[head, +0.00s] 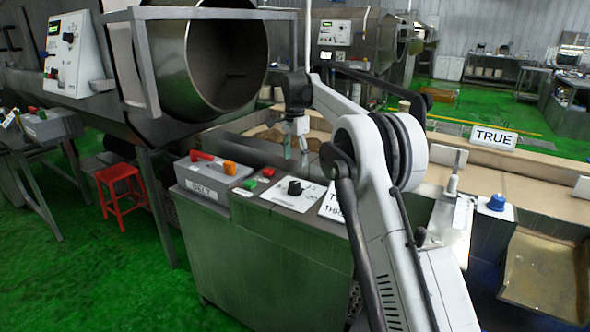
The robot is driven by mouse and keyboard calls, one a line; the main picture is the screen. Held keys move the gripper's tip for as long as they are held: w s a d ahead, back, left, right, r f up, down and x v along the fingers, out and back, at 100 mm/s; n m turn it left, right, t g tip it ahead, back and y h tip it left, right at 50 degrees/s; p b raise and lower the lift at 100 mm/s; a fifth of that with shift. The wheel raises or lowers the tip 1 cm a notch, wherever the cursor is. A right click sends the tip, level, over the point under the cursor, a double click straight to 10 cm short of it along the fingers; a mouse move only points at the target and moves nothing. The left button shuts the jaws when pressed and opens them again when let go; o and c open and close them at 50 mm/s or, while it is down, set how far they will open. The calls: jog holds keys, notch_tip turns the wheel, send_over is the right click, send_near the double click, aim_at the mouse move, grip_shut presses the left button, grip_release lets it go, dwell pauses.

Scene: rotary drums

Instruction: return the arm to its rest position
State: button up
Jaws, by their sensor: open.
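My gripper (296,150) hangs at the end of my white and grey arm, pointing down, in the middle of the head view. It is small here and appears empty. It is above and behind the metal cabinet with the control panel (292,193), to the right of the large drum's open mouth (228,65). My arm rises from the lower right, bends at a large round joint and reaches away to the upper left. Part of the cabinet and the area behind it is hidden by the arm.
A grey box (212,178) with red and orange parts sits on the cabinet. A metal frame (145,60) surrounds the drum mouth. A red stool (122,190) stands at left. A "TRUE" sign (494,138) and a blue knob (496,202) are at right. Green floor is open at lower left.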

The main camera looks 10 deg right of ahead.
jog(key=shift+r, duration=0.6)
jog(key=s+r+n+t, duration=0.25)
jog(key=s+r, duration=0.35)
jog(key=s, duration=0.6)
jog(key=s+r+n+t, duration=0.1)
jog(key=s+r+n, duration=0.35)
jog(key=s, duration=0.75)
jog(key=s+f+n+t, duration=0.1)
jog(key=s+f, duration=0.3)
jog(key=s, duration=0.5)
jog(key=s+f+n+t, duration=0.1)
jog(key=s+f, duration=0.3)
jog(key=s, duration=0.6)
jog(key=s+f+n+t, duration=0.1)
jog(key=s+f+n, duration=0.2)
jog(key=s, duration=0.6)
jog(key=shift+s+f+t, duration=0.35)
jog(key=shift+s+f, duration=0.05)
jog(key=shift+f, duration=0.25)
